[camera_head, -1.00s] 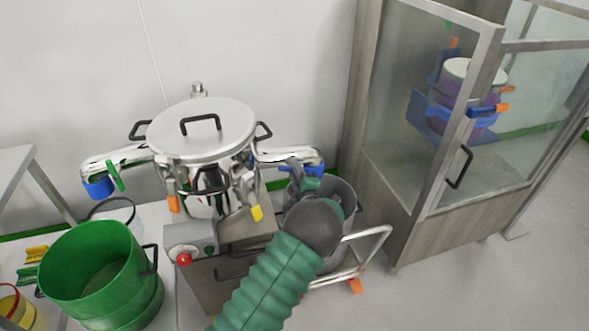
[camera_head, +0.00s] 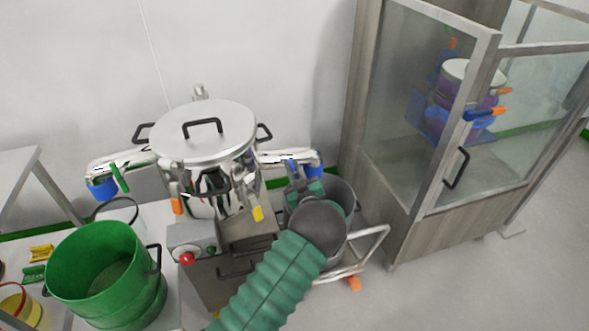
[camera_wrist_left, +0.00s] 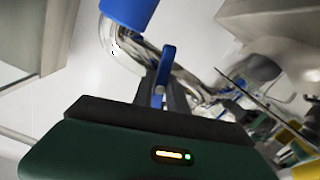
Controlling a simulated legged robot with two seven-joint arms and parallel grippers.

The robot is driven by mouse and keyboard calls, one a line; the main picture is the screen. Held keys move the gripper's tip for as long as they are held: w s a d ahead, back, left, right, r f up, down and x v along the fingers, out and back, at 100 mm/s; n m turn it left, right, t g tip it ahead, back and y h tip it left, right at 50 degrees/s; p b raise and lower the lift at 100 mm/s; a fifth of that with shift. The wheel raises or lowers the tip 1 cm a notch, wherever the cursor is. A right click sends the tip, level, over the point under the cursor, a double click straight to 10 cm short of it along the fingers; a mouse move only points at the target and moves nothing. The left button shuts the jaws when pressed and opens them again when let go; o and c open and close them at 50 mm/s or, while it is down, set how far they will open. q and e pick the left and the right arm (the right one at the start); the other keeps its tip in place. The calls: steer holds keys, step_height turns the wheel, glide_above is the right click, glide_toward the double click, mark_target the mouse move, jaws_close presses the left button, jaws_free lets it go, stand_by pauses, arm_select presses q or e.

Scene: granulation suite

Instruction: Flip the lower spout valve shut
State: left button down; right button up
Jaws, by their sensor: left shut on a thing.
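A steel machine (camera_head: 207,140) with a lidded pot has a curved spout on each side. The right spout (camera_head: 277,157) ends in a blue cap (camera_head: 315,170), and a small blue valve lever (camera_head: 291,164) stands by it. My left gripper (camera_head: 296,177) is at this spout, with its green arm reaching up from below. In the left wrist view the fingers (camera_wrist_left: 165,92) are shut on the blue lever (camera_wrist_left: 167,65), just beneath the shiny spout (camera_wrist_left: 125,45) and its blue end (camera_wrist_left: 128,12). The left-hand spout (camera_head: 124,161) carries a green lever (camera_head: 119,178). My right gripper is out of view.
A grey bin (camera_head: 338,193) on a trolley (camera_head: 372,243) stands under the right spout, partly behind my arm. A glass-fronted cabinet (camera_head: 371,150) is to the right. A green tub (camera_head: 90,290) stands at front left. Open floor lies at lower right.

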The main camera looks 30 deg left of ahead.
arm_select(q)
steer(key=shift+s+d+f+m+p, duration=0.1)
steer(key=shift+f+m+p, duration=0.1)
steer(key=shift+m, duration=0.6)
steer(key=shift+f+m+p, duration=0.15)
steer(key=shift+f+m, duration=0.05)
steer(key=shift+m, duration=0.6)
steer(key=c, duration=1.3)
jaws_free()
steer(key=shift+r, duration=0.2)
steer(key=p+v, duration=0.2)
steer(key=v, duration=1.4)
steer(key=shift+s+d, duration=0.25)
steer(key=shift+d, duration=0.1)
steer(key=shift+w, duration=0.1)
